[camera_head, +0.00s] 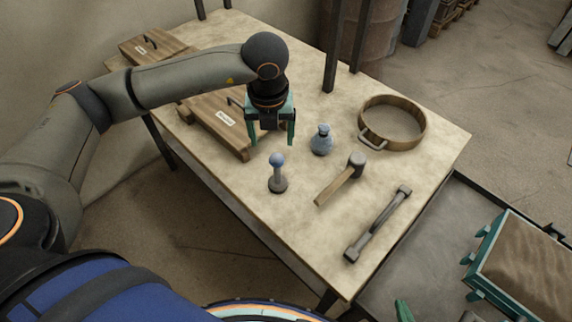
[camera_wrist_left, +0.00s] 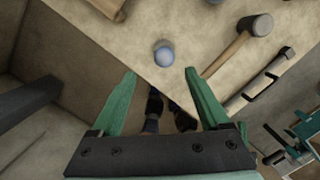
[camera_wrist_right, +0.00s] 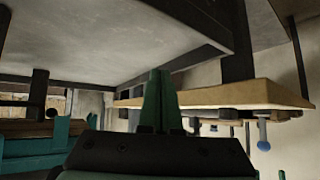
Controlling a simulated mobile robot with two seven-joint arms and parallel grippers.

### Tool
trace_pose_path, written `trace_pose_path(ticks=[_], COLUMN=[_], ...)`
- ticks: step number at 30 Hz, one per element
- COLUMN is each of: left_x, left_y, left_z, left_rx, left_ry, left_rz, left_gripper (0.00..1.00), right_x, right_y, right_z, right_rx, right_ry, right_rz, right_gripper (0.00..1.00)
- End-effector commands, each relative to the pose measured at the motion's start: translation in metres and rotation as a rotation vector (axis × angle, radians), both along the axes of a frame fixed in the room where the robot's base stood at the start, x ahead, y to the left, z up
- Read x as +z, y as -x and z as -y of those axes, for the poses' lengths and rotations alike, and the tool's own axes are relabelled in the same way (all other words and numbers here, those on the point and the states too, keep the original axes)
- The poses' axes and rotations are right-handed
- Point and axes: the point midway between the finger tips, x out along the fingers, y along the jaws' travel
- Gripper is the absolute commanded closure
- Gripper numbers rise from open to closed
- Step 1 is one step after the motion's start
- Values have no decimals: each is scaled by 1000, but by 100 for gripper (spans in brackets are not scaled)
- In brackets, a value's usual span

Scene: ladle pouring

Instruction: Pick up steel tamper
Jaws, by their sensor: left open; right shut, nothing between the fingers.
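What looks like the steel tamper, a tool with a round dark metal base and a blue ball knob (camera_head: 277,172), stands upright on the table. In the left wrist view its blue knob (camera_wrist_left: 163,54) shows just beyond the fingertips. My left gripper (camera_head: 272,140) points down above the table, open and empty, with its fingers close behind the tamper and not touching it. In the left wrist view the gripper (camera_wrist_left: 160,74) has its fingers wide apart. My right gripper (camera_wrist_right: 160,75) is shut and empty, low beside the table. A blue knob (camera_wrist_right: 263,145) also shows in the right wrist view, which looks upside down.
Right of the tamper are a blue-grey flask-like object (camera_head: 321,142), a wooden-handled mallet (camera_head: 340,185), a double-ended metal bar (camera_head: 378,225) and a round wooden sieve (camera_head: 420,134). Wooden boxes (camera_head: 222,120) lie behind left. A green-cornered sand box (camera_head: 525,265) stands right.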

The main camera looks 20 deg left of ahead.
Motion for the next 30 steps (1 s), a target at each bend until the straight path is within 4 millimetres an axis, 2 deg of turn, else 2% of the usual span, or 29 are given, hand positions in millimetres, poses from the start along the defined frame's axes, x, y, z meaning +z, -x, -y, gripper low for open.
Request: trace_pose_path(ticks=[12,19,22,27,30], left_x=[-63,-77,-89,-117,-124], left_y=[-8,-11,-13,-18,-19], left_z=[-4,-3,-2,0,-1], left_rx=[0,-1,-1,0,0], left_ry=[-2,-1,-2,-2,-2], left_rz=[-2,0,-2,0,0], left_gripper=[21,21,21,21,21], right_x=[-6,-8,-12,-31,-35], right_y=[11,9,9,8,8], right_z=[0,0,0,0,0], right_rx=[0,1,0,0,0], right_ry=[0,1,0,0,0], right_rz=[-23,-20,-19,-17,-16], right_gripper=[100,100,100,100,100])
